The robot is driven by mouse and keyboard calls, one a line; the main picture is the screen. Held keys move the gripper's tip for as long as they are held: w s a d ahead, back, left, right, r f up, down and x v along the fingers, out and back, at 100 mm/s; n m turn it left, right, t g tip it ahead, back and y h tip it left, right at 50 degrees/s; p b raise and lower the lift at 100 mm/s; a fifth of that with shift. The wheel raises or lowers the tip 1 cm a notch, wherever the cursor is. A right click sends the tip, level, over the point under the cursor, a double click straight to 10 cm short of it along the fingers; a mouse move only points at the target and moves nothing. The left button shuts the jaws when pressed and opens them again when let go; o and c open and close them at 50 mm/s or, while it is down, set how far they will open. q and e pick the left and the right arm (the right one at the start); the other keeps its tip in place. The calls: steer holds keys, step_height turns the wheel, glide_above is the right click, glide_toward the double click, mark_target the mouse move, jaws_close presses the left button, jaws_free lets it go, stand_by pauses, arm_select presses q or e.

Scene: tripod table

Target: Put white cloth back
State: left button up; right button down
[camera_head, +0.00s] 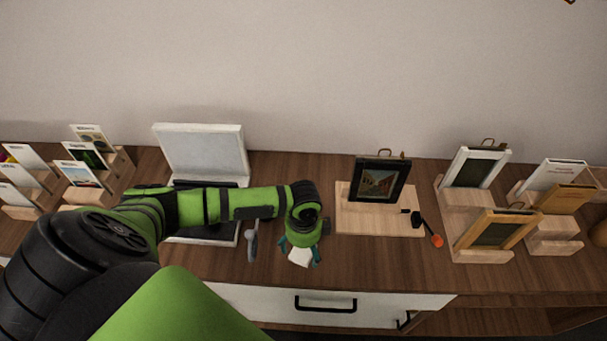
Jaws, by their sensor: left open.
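The white cloth (300,258) is a small white patch at the front of the wooden table top. My left gripper (299,252) comes down over it with its teal fingers apart, one on each side of the cloth. I cannot tell whether the fingers touch it. The gripper and wrist hide part of the cloth. My right gripper is not in view.
A white case (203,152) stands open at left, partly behind my arm. A grey tool (252,240) lies near its front right. A dark picture frame (380,179) stands on a wooden board (350,218) with an orange-tipped tool (436,240). Card holders (87,192) and frame stands (486,247) fill both sides.

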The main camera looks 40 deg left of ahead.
arm_select(q)
steer(key=shift+r, duration=0.1)
step_height(320, 180, up, 12)
steer(key=shift+b, duration=0.4)
stand_by(1.4)
